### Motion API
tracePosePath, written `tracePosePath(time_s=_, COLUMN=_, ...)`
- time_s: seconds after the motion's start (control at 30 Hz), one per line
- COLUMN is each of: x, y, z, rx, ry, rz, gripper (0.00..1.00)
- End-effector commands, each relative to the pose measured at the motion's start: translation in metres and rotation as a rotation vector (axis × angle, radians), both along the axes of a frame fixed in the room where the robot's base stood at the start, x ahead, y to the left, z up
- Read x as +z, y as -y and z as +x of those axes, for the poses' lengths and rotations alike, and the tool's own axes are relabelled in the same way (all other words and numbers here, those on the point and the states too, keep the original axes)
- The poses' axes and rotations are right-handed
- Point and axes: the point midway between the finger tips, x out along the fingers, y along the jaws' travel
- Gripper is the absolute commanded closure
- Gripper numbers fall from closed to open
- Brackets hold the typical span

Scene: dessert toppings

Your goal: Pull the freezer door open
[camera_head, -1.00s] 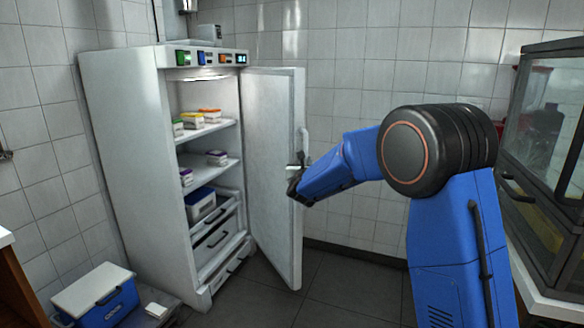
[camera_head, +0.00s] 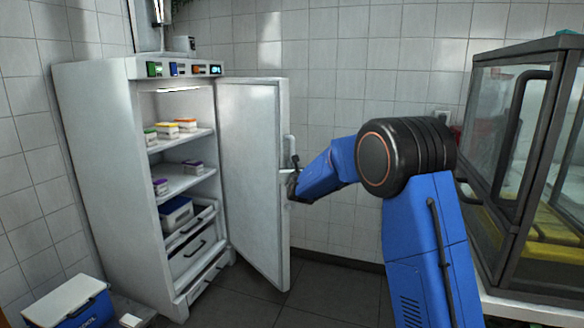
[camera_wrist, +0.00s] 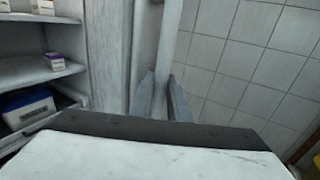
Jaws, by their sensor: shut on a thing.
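The white freezer (camera_head: 95,170) stands at the left in the head view, with its door (camera_head: 250,180) swung wide open to the right. The door's light vertical handle (camera_head: 291,148) is on its right edge. My gripper (camera_head: 293,182) is at that edge, shut on the handle. In the wrist view the two fingers (camera_wrist: 162,98) are on either side of the pale handle bar (camera_wrist: 171,35), and the door's inner side (camera_wrist: 104,50) shows left of it. The fingertips are partly hidden in the head view.
Freezer shelves hold small tubs (camera_head: 176,128) and a blue box (camera_head: 176,213). A blue cooler with a white lid (camera_head: 68,302) is on the floor at lower left. A glass display case (camera_head: 520,150) stands at right. Floor (camera_head: 325,290) before the door is clear.

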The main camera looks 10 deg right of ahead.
Motion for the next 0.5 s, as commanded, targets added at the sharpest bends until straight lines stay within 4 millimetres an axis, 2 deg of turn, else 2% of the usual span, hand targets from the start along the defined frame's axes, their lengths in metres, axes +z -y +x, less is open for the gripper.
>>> tracePosePath(time_s=0.03, x=0.0002, y=0.0000, z=0.0000, rx=0.000, ry=0.000, rz=0.000, gripper=1.00)
tracePosePath(time_s=0.07, x=0.0003, y=0.0000, z=0.0000, rx=0.000, ry=0.000, rz=0.000, gripper=0.80)
tracePosePath(time_s=0.1, x=0.0003, y=-0.0001, z=-0.0001, rx=0.000, ry=0.000, rz=0.000, gripper=0.70)
tracePosePath(time_s=0.13, x=0.0003, y=-0.0001, z=0.0000, rx=0.000, ry=0.000, rz=0.000, gripper=0.66)
tracePosePath(time_s=0.5, x=0.0008, y=-0.0018, z=0.0001, rx=0.002, ry=0.001, rz=0.000, gripper=0.66)
